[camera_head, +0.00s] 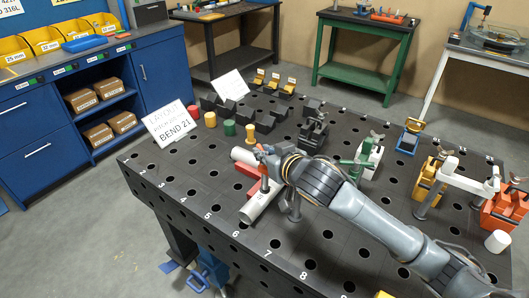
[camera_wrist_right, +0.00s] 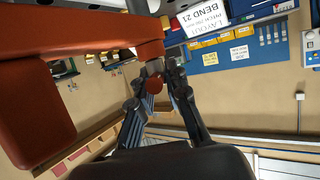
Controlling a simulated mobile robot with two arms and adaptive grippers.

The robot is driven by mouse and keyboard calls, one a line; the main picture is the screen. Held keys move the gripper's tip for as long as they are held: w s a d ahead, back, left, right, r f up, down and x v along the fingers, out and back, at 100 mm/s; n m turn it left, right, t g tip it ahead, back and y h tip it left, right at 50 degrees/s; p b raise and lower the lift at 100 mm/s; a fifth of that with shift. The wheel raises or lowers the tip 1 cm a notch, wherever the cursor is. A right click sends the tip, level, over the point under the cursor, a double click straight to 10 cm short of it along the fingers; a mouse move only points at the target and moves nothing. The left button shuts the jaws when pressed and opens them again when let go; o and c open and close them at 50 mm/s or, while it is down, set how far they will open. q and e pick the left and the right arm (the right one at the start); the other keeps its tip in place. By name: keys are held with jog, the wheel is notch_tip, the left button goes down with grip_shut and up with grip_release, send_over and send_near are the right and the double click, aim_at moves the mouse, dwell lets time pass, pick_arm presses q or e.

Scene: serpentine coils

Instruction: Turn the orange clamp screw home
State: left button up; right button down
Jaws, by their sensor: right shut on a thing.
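My right gripper (camera_head: 268,162) reaches in from the right, over the near left part of the perforated table. In the right wrist view its two fingers (camera_wrist_right: 158,78) are closed around the small orange-red screw end (camera_wrist_right: 154,86). This screw sits at the end of the arm of a large orange-red clamp (camera_wrist_right: 75,32). In the head view the clamp's body (camera_head: 247,169) looks red and is partly hidden behind a pale tube and my gripper. The screw's thread and contact point cannot be made out. My left gripper is not in view.
A pale tube (camera_head: 262,203) lies beside the clamp near the front edge. A white sign (camera_head: 172,123) and coloured cylinders (camera_head: 229,127) stand behind. Green (camera_head: 367,160), yellow (camera_head: 428,184) and another orange clamp (camera_head: 503,210) stand to the right. The front left tabletop is clear.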

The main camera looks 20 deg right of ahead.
jog(key=shift+d, duration=0.1)
jog(key=c, duration=1.2)
grip_release()
jog(key=shift+d, duration=0.1)
jog(key=shift+v, duration=3.7)
